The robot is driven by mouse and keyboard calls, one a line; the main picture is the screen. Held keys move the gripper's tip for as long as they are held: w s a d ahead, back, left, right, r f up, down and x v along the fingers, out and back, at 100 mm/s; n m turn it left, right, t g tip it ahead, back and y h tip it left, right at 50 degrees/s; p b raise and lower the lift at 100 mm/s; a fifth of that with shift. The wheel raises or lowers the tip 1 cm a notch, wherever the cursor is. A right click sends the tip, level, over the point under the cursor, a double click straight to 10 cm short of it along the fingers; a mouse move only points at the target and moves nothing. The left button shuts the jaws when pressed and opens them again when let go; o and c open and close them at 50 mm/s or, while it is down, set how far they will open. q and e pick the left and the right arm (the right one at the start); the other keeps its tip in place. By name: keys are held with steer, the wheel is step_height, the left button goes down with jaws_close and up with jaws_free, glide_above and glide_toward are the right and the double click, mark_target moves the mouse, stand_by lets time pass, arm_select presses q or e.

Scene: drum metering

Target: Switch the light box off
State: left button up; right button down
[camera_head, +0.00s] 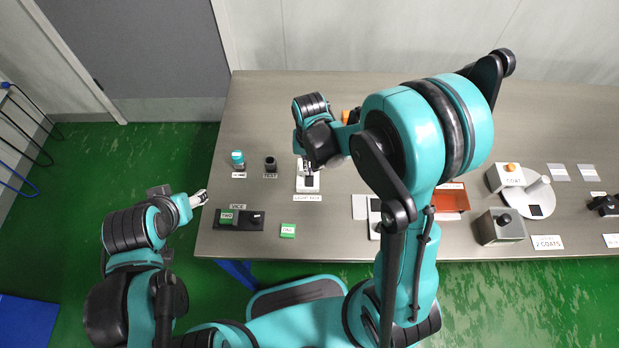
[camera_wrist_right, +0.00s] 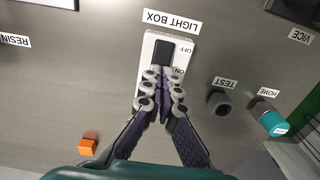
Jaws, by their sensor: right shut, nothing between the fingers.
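The light box (camera_head: 308,184) is a small white unit on the table behind its LIGHT BOX label. In the right wrist view the light box (camera_wrist_right: 149,49) has a dark switch (camera_wrist_right: 174,50) with OFF beside its upper part and ON lower down. My right gripper (camera_wrist_right: 162,78) is shut and empty, its fingertips at the ON end of the switch; I cannot tell whether they touch it. In the head view my right arm partly hides the light box. My left gripper (camera_head: 199,198) is by the table's left edge, away from the light box; its jaws are too small to read.
A dark TEST piece (camera_wrist_right: 220,103) and a teal-capped bottle at HOME (camera_wrist_right: 272,121) stand beside the light box. An orange block (camera_wrist_right: 87,146) lies on the other side.

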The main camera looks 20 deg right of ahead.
steer(key=shift+f+b, duration=0.95)
steer(key=shift+f, duration=0.1)
stand_by(0.4)
steer(key=shift+r, duration=0.1)
steer(key=shift+r+p, duration=2.65)
steer(key=shift+r, duration=0.8)
steer(key=shift+r, duration=0.1)
